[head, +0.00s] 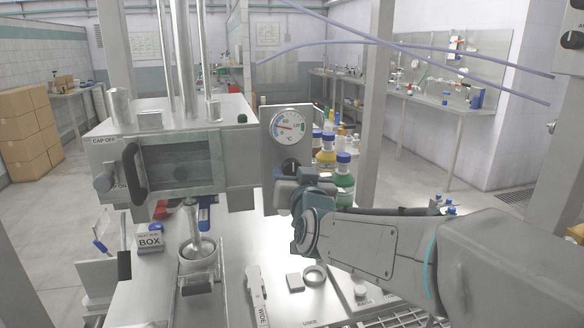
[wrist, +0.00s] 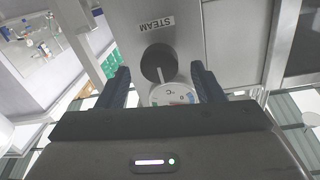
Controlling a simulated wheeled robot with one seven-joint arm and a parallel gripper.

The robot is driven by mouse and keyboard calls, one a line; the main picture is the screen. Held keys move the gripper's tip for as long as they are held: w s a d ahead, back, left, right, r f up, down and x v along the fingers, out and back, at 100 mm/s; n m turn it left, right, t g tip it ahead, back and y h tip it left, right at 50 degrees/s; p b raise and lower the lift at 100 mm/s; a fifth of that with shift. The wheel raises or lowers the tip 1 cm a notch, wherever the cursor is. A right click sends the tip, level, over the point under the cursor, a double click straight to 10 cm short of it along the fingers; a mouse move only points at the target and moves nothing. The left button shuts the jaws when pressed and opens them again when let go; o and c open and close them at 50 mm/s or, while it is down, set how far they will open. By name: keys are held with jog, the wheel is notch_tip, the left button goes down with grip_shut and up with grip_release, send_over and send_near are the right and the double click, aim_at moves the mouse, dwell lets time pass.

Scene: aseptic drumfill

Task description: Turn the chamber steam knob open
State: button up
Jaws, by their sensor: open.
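The chamber steam knob (wrist: 158,62) is a round black knob with a pale pointer line. It sits on a grey metal panel under an upside-down STEAM label in the wrist view. My gripper (wrist: 160,70) is open, with one dark finger on either side of the knob in the picture. I cannot tell whether the fingers touch it. In the head view the knob (head: 291,166) shows as a dark shape below the round gauge (head: 287,126), partly hidden by my gripper (head: 290,182). The gauge (wrist: 172,95) also shows between the fingers in the wrist view.
The steel chamber (head: 180,165) with a window and black handle stands left of the panel. Bottles with blue and yellow caps (head: 344,178) stand close behind my gripper. A steel bench (head: 225,290) below holds a cup, a BOX label block and small tools.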

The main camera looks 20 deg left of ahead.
aim_at(293, 171)
jog(key=shift+x, duration=1.9)
jog(key=c, duration=1)
jog(key=shift+o, duration=0.2)
